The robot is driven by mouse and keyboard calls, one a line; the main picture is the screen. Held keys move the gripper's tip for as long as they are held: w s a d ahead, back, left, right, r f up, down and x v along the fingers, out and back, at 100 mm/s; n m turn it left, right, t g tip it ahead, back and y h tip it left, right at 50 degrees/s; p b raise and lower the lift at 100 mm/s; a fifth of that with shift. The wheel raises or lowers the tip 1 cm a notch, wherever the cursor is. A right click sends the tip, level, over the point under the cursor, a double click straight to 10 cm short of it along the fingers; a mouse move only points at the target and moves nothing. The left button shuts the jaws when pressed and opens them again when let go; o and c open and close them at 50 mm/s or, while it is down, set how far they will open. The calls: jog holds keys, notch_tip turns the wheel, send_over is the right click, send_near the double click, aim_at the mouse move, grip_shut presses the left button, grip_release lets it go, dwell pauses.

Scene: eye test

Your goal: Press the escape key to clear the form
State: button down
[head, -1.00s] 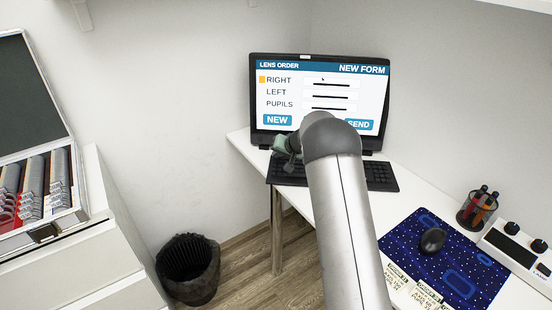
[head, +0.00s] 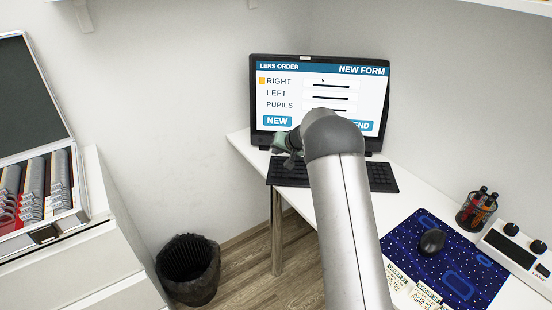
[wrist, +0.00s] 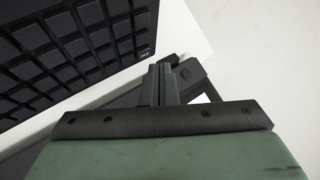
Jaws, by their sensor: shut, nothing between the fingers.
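The keyboard (head: 381,178) lies on the white desk below the monitor (head: 262,100). My gripper (head: 289,163) is at the keyboard's back left part in the head view, partly hidden by my arm. In the wrist view the keyboard (wrist: 65,55) fills the upper left. A corner key with a tiny pale label (wrist: 146,52), probably escape, shows just beyond my shut, empty fingertips. The fingers appear beside that corner; contact and height cannot be told. The screen shows "LENS ORDER", "NEW FORM", and dark strokes beside RIGHT, LEFT and PUPILS.
A blue mat (head: 462,285) with a mouse (head: 432,241), a pen cup (head: 477,211) and a white device (head: 520,252) are on the desk at right. A lens case (head: 78,190) is on the left cabinet. A bin (head: 188,270) stands on the floor.

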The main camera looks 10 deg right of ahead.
aim_at(278, 161)
jog(key=shift+r, duration=0.15)
jog(key=shift+r+p, duration=1.05)
jog(key=shift+r, duration=1.3)
